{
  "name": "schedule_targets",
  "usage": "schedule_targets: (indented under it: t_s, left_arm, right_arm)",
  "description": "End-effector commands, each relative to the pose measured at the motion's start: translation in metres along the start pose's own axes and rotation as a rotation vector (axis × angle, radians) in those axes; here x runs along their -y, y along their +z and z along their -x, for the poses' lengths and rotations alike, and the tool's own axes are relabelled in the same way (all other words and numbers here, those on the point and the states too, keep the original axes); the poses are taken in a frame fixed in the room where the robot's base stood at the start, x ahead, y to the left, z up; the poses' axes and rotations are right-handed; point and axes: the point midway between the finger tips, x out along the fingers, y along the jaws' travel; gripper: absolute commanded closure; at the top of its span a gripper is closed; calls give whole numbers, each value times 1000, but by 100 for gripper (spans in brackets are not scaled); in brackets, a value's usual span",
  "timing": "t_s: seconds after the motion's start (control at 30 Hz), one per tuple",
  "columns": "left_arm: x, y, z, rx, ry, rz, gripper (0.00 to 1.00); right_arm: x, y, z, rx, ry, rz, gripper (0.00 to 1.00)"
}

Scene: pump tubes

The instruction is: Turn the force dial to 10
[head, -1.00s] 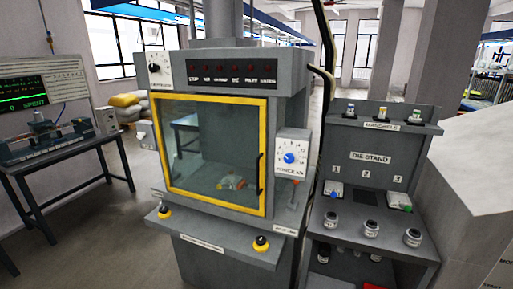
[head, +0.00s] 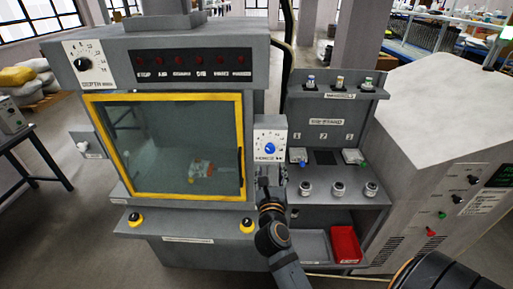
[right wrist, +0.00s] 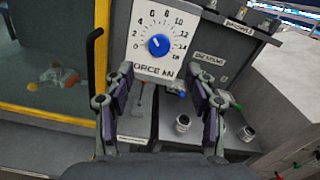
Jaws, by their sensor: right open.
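The force dial, a blue knob on a white scale plate, sits on a grey box right of the yellow-framed window. It shows in the head view (head: 270,148) and, larger, in the right wrist view (right wrist: 158,44). Its white mark seems to point to the upper left, toward the low numbers; the exact reading is unclear. My right gripper (head: 268,183) is just below the dial box in the head view. In the right wrist view its two fingers (right wrist: 160,84) are spread apart and empty, below the knob and apart from it. My left gripper is not in view.
The yellow-framed window (head: 240,110) with its dark handle is left of the dial. The die stand (head: 325,122) with several small parts is to the right, with a red bin (head: 345,245) below. A depth dial (head: 85,62) is at upper left.

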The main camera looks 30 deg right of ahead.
Motion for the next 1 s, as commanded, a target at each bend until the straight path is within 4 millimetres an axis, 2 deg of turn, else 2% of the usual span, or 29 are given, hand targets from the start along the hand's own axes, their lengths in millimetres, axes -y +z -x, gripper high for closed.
schedule_targets:
  t_s: [0.23,0.4,0.5,0.63,0.87,1.0]
  left_arm:
    - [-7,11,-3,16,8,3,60]
    - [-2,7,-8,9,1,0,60]
    - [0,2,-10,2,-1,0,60]
    - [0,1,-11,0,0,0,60]
    - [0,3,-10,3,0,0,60]
    - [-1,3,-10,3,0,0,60]
  right_arm:
    - [0,1,-47,8,0,8,44]
    - [0,0,-80,5,0,8,44]
    - [-1,0,-93,4,1,7,44]
    - [0,0,-100,3,0,7,44]
    - [0,0,-101,2,1,6,44]
    - [0,0,-101,2,1,7,61]
